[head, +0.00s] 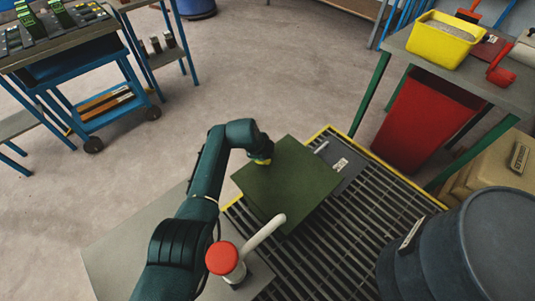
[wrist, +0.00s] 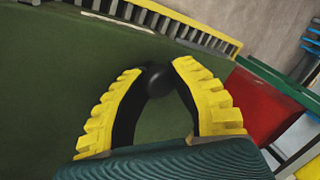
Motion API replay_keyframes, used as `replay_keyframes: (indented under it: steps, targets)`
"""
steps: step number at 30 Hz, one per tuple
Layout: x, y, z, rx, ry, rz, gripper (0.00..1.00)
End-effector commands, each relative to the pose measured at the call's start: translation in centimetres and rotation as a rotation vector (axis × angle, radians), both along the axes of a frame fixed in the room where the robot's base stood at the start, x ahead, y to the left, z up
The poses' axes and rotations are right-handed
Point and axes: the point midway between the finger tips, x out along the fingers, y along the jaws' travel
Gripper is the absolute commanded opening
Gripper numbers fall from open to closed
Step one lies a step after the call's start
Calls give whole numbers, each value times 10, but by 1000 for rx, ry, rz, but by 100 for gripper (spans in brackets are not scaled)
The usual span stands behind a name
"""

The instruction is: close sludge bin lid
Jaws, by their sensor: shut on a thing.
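The sludge bin lid (head: 298,188) is a dark green square panel near the middle of the head view. It fills much of the wrist view (wrist: 50,95). A round black knob (wrist: 159,82) stands out from its green face. My gripper (head: 262,160) is at the lid's upper left edge in the head view. In the wrist view its yellow ribbed fingers (wrist: 157,70) are shut on the knob from both sides. The bin body under the lid is mostly hidden. I cannot tell how far the lid is tilted.
A dark slatted grate (head: 345,235) with a yellow edge lies around the lid. A white pipe with a red cap (head: 222,258) stands close by, near my arm. A red bin (head: 425,120) stands under the right bench.

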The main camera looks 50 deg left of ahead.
Motion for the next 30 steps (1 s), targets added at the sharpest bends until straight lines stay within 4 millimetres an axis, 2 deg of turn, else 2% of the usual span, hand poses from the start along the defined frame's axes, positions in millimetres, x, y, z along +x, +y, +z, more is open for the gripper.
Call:
replay_keyframes:
  steps: [5, 6, 11, 24, 26, 30]
  targets:
    - [-2, 0, -3, -2, 5, 3, 0]
    - [-2, 0, -3, -2, 5, 3, 26]
    - [-2, 0, -4, -3, 6, 3, 56]
    - [-4, -2, -4, -8, 10, 1, 58]
    - [-5, -3, 0, -7, 9, 1, 58]
    - [-13, -4, 20, -2, 5, 2, 58]
